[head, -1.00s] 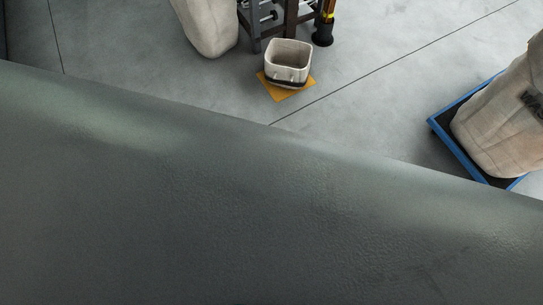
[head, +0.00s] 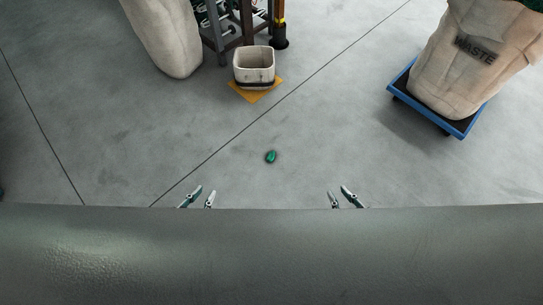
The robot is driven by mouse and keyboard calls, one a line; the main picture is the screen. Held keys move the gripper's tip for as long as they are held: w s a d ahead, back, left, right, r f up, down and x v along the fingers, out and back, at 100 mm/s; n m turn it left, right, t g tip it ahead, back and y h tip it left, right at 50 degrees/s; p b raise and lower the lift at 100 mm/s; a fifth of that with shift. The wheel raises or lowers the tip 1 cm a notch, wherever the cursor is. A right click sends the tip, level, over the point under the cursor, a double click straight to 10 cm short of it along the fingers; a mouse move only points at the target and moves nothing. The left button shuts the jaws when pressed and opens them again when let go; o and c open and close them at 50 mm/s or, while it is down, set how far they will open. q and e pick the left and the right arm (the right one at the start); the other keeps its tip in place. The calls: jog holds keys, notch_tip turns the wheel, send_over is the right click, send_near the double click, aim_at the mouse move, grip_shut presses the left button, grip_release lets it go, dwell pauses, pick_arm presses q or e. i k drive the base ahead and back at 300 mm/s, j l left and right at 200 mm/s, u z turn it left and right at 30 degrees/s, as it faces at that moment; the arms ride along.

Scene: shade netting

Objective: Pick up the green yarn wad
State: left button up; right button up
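The green yarn wad (head: 271,157) is a small dark green lump lying on the grey concrete floor near the middle of the head view. My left gripper (head: 202,194) shows beyond the edge of the dark surface, to the lower left of the wad, with its fingers apart and nothing between them. My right gripper (head: 341,194) shows to the lower right of the wad, also with fingers apart and empty. Both grippers are clear of the wad. The arms behind them are hidden by the dark surface in front.
A pale bin (head: 254,70) stands on a yellow mat (head: 257,97) beyond the wad. A sack marked WASTE (head: 462,70) stands on a blue dolly (head: 436,122) at the right. Another pale sack (head: 165,35) and a dark rack (head: 222,45) are at the back. Floor around the wad is clear.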

aim_at(270, 156)
jog(key=i+l+u, duration=0.1)
jog(key=l, duration=0.3)
jog(key=i+l+u, duration=0.1)
jog(key=l, duration=0.3)
jog(key=i+l+u, duration=0.1)
jog(key=l, duration=0.35)
jog(key=i+l, duration=0.2)
jog(key=l, duration=0.2)
jog(key=i+l+u, duration=0.1)
jog(key=i, duration=0.35)
jog(key=i+l, duration=0.25)
jog(key=i, duration=0.25)
jog(key=j+u, duration=0.05)
